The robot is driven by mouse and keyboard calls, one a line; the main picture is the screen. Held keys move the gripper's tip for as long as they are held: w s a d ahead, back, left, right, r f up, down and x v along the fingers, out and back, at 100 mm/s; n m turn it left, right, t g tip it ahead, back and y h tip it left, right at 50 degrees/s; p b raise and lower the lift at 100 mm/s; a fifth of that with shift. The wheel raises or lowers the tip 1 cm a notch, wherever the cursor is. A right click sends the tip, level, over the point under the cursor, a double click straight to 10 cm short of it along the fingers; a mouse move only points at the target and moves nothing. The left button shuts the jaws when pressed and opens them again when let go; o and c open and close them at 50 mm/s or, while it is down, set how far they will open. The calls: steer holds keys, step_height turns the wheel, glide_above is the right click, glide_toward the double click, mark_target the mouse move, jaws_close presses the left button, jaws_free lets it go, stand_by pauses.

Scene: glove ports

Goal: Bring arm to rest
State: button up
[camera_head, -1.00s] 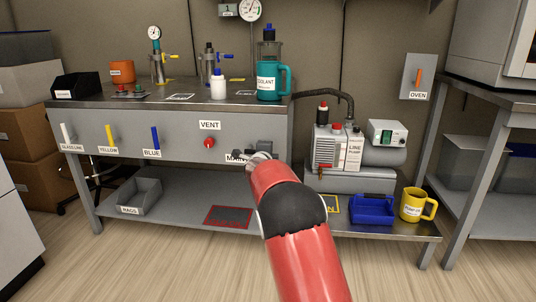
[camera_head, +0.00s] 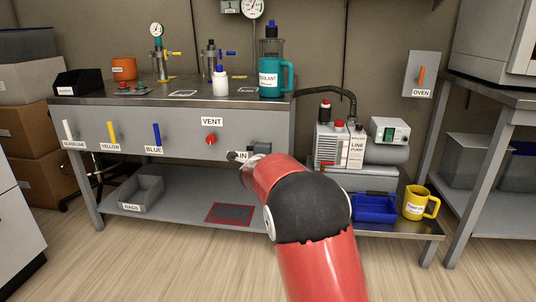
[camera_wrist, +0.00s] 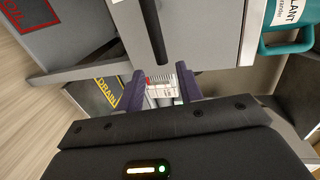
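My red arm reaches from the bottom of the head view toward the bench front, its end beside the partly covered MAIN label (camera_head: 238,156). The arm hides most of my gripper in the head view. In the wrist view my gripper (camera_wrist: 162,87) shows two dark purple fingers spread apart, with nothing held between them. The white line pump (camera_wrist: 162,87) shows beyond the gap. It stands right of my arm in the head view (camera_head: 352,147). A dark bar (camera_wrist: 153,35) on the grey bench front lies just beyond the fingers in the wrist view.
The bench (camera_head: 100,150) carries a red VENT knob (camera_head: 211,139), several coloured levers and a teal coolant jug (camera_head: 270,78). A blue tray (camera_head: 374,208) and yellow mug (camera_head: 420,203) sit on the low shelf at right. The floor in front is clear.

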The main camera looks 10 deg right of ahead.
steer(key=shift+s+a+r, duration=0.1)
steer(key=shift+s+a, duration=0.05)
steer(key=shift+s, duration=0.25)
steer(key=s+a+r+n+g+y+p, duration=0.1)
steer(key=s+r+n+y+p, duration=0.1)
steer(key=s+r+n, duration=0.35)
steer(key=s+a+r+n+g+y+p, duration=0.1)
steer(key=s+r+n+y+p, duration=0.2)
steer(key=s, duration=0.6)
steer(key=s+a+r+n+g+y+p, duration=0.1)
steer(key=s+r+n+y+p, duration=0.1)
steer(key=s+r+n, duration=0.45)
steer(key=s+d+f+n+g+p, duration=0.1)
steer(key=s+f+n+g, duration=0.1)
steer(key=s, duration=0.7)
steer(key=s+d+f+n+g+h+p, duration=0.1)
steer(key=s+d+f+n+g+p, duration=0.1)
steer(key=s, duration=0.8)
steer(key=s+d+f+n+g+h+p, duration=0.1)
steer(key=s+d+f+n+g, duration=0.1)
steer(key=s, duration=0.8)
steer(key=shift+f+n+p, duration=0.35)
steer(key=shift+f+n, duration=0.05)
steer(key=shift+f, duration=0.3)
steer(key=shift+w, duration=0.1)
